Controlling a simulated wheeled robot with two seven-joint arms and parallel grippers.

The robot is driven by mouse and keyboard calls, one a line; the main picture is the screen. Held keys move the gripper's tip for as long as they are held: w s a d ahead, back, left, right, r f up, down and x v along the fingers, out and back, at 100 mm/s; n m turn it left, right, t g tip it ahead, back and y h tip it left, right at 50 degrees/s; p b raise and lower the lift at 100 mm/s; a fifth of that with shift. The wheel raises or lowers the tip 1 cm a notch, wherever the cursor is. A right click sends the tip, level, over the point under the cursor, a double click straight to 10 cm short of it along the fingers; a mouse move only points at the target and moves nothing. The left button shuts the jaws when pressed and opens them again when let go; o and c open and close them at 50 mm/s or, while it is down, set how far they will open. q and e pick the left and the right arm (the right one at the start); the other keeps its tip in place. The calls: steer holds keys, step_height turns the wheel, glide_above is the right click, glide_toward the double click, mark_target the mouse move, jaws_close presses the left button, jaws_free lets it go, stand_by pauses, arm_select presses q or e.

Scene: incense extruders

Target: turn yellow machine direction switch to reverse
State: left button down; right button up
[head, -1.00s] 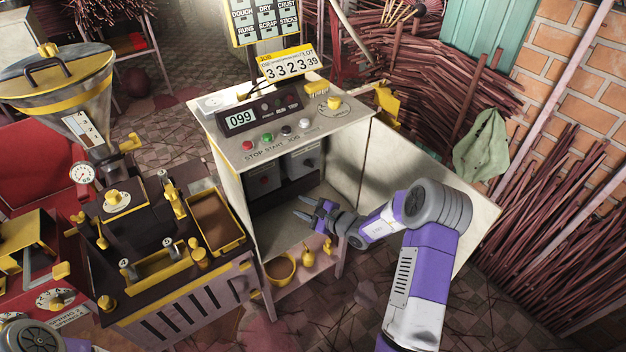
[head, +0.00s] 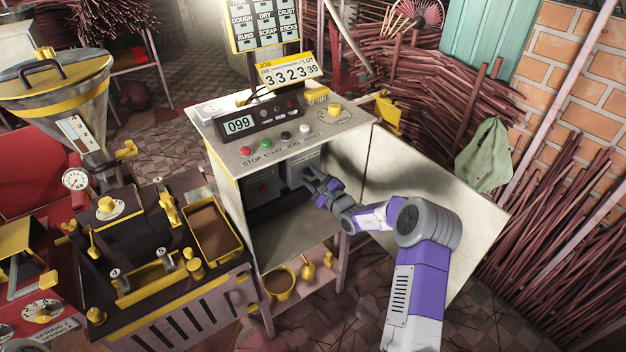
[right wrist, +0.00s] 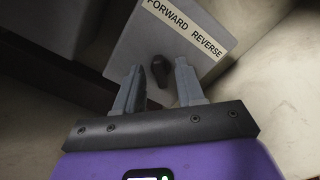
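The direction switch is a small black knob (right wrist: 160,68) on a grey box (right wrist: 150,35) labelled FORWARD REVERSE in the right wrist view. The box also shows inside the open cabinet in the head view (head: 301,160). My right gripper (right wrist: 159,82) is open, with its fingers on either side of the knob in the picture. I cannot tell whether they touch it or which way it points. In the head view the right gripper (head: 314,183) reaches into the cabinet in front of the box, hiding part of it. My left gripper is not in view.
The cabinet's open door (head: 430,195) stands right of my forearm. A second grey box (head: 262,187) with a red button sits left of the switch box. Below is a shelf with a yellow bowl (head: 279,284). The control panel (head: 290,130) is overhead.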

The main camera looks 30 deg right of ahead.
jaws_close()
stand_by(0.4)
steer(key=m+p, duration=0.3)
steer(key=m, duration=0.1)
steer(key=shift+d+r+m, duration=0.1)
steer(key=shift+r+m, duration=0.05)
steer(key=shift+m, duration=0.15)
steer(key=m+p, duration=0.2)
steer(key=m, duration=0.2)
steer(key=shift+d+m+p, duration=0.15)
steer(key=shift+m+p, duration=0.15)
steer(key=shift+p, duration=0.1)
steer(key=m+p, duration=0.3)
steer(key=m, duration=0.2)
steer(key=shift+d, duration=0.15)
steer(key=shift+f+m+p, duration=0.2)
steer(key=shift+m+p, duration=0.55)
steer(key=shift+m, duration=1.25)
